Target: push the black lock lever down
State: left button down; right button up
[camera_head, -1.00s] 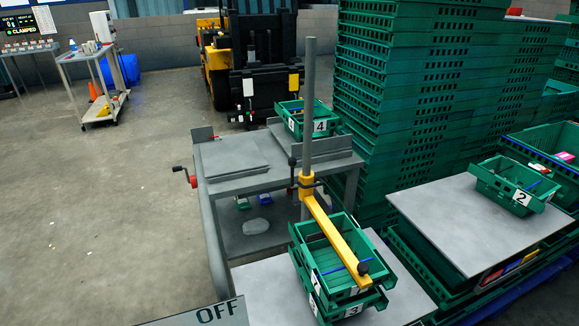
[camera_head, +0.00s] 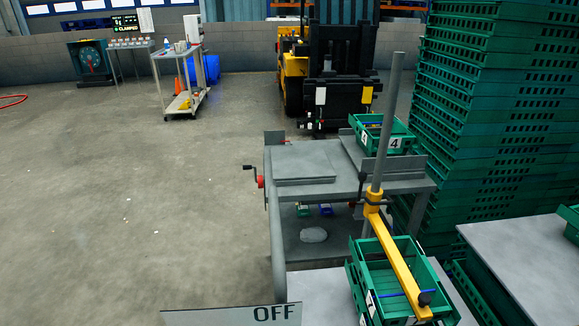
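A small black lever (camera_head: 362,183) stands roughly upright beside the yellow collar (camera_head: 373,204) on the grey post (camera_head: 389,115). I take it as the lock lever; it is small at this distance. The post is at the right front of the grey metal table (camera_head: 347,187). Neither of my grippers is in view.
A hand crank (camera_head: 255,176) with a red hub sticks out on the table's left. Crate 4 (camera_head: 395,144) stands at its back. Tall green crate stacks (camera_head: 490,130) block the right. A forklift (camera_head: 340,70) is behind. The floor (camera_head: 150,220) at left is open.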

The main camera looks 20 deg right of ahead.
aim_at(363, 175)
jog(key=u, duration=0.45)
jog(key=i+j+u, duration=0.1)
jog(key=j, duration=0.35)
jog(key=i+j+u, duration=0.15)
jog(key=i+j, duration=0.2)
jog(key=i+j+u, duration=0.1)
jog(key=i+j, duration=0.15)
jog(key=j, duration=0.2)
jog(key=i+z, duration=0.4)
jog(key=i+j+z, duration=0.1)
jog(key=i+z, duration=0.2)
jog(key=z, duration=0.15)
jog(key=i+j+z, duration=0.25)
jog(key=z, duration=0.15)
jog(key=i+z, duration=0.25)
jog(key=z, duration=0.2)
jog(key=i+z, duration=0.2)
jog(key=z, duration=0.2)
jog(key=i+j+z, duration=0.15)
jog(key=z, duration=0.3)
jog(key=i+j+z, duration=0.2)
jog(key=z, duration=0.25)
jog(key=i+j+z, duration=0.15)
jog(key=z, duration=0.3)
jog(key=i+j+z, duration=0.25)
jog(key=z, duration=0.2)
jog(key=i+j+z, duration=0.3)
jog(key=z, duration=0.15)
